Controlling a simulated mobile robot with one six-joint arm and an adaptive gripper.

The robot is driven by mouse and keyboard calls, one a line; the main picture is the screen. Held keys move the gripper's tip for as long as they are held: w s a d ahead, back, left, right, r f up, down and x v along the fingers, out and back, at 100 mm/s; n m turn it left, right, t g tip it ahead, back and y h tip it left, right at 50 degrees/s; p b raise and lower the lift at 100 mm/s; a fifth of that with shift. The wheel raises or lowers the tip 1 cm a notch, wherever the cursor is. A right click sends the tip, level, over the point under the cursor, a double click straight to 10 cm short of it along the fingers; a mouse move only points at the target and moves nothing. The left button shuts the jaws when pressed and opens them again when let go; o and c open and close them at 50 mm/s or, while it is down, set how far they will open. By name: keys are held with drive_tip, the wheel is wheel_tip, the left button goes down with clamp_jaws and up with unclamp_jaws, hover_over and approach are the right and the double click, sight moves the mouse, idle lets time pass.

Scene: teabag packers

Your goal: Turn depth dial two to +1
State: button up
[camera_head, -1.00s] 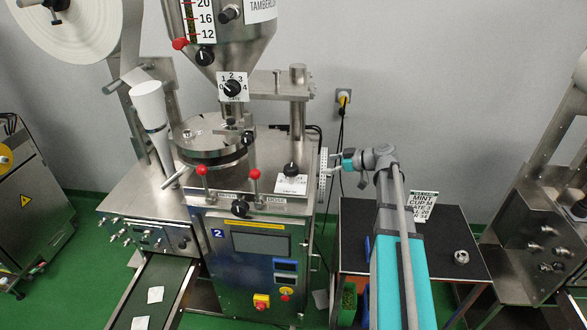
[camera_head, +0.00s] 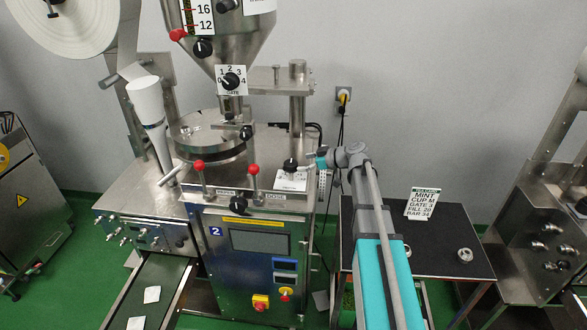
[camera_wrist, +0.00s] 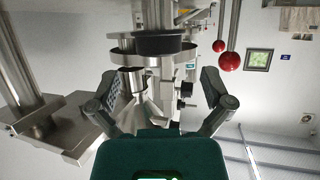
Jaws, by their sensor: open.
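The black dial (camera_head: 291,164) stands on a white marked plate (camera_head: 290,181) at the right end of machine two's steel top. I take it for depth dial two. The plate's marks are too small to read, so I cannot tell its setting. My gripper (camera_head: 314,160) is just right of the dial in the head view; contact cannot be told. In the wrist view my gripper (camera_wrist: 160,82) has its two fingers spread wide, with nothing held between them. A black knob (camera_wrist: 185,90) shows beyond them, but I cannot tell which one.
Two red-knobbed levers (camera_head: 253,170) and another black knob (camera_head: 240,204) lie left of the dial. The hopper with its gate dial (camera_head: 231,81) hangs above. A dark table (camera_head: 440,250) at right holds a card (camera_head: 422,203) and a small metal part (camera_head: 465,255).

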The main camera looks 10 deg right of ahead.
sight(294, 164)
drive_tip(key=shift+b+x, duration=0.7)
drive_tip(key=shift+x, duration=1.75)
